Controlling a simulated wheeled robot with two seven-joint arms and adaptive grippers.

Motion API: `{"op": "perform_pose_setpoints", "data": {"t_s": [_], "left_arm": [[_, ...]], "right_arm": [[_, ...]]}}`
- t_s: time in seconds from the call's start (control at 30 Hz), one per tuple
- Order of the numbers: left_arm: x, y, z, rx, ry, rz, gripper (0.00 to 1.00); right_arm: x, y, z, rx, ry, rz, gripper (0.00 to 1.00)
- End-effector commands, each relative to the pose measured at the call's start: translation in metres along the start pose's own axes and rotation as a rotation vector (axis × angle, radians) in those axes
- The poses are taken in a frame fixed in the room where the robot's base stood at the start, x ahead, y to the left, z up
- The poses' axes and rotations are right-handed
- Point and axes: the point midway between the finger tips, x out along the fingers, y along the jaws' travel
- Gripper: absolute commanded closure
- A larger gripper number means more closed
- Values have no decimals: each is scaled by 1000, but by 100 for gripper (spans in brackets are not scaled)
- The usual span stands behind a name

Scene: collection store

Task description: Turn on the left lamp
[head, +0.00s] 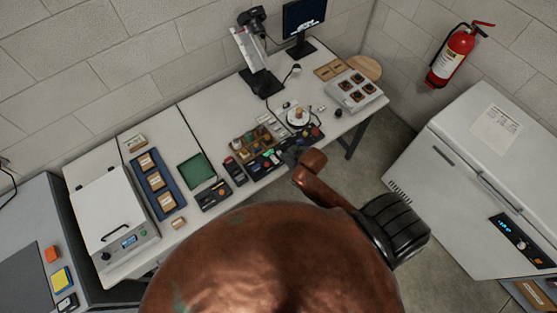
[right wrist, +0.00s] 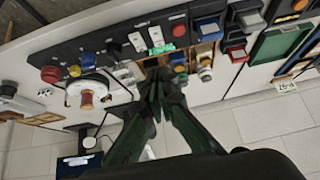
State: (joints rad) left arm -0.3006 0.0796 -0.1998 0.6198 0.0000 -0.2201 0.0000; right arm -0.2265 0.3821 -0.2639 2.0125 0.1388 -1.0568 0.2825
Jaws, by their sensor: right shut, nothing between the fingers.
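A row of dark control panels (head: 265,165) lies along the front edge of the long white table, with small buttons and switches. My right gripper (head: 290,157) is at the front of this row in the head view. In the right wrist view my right gripper (right wrist: 158,82) is shut and empty, its tips close to the panels. My left gripper is not in view.
Behind the panels stands a wooden tray (head: 257,142) of small parts. A round white device (head: 298,117) is to its right. A green tray (head: 196,170) and a blue tray (head: 157,184) lie left. A white freezer (head: 460,190) stands right, with open floor before it.

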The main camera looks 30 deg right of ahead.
Motion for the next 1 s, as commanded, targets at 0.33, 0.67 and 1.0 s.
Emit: {"op": "perform_pose_setpoints", "data": {"t_s": [0.33, 0.67, 1.0], "left_arm": [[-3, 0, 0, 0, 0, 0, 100], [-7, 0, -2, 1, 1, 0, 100], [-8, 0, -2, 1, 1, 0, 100]], "right_arm": [[70, 0, -1, 0, -1, 0, 100], [107, 0, 23, 1, -1, 0, 100], [112, 0, 28, -1, 1, -1, 100]]}}
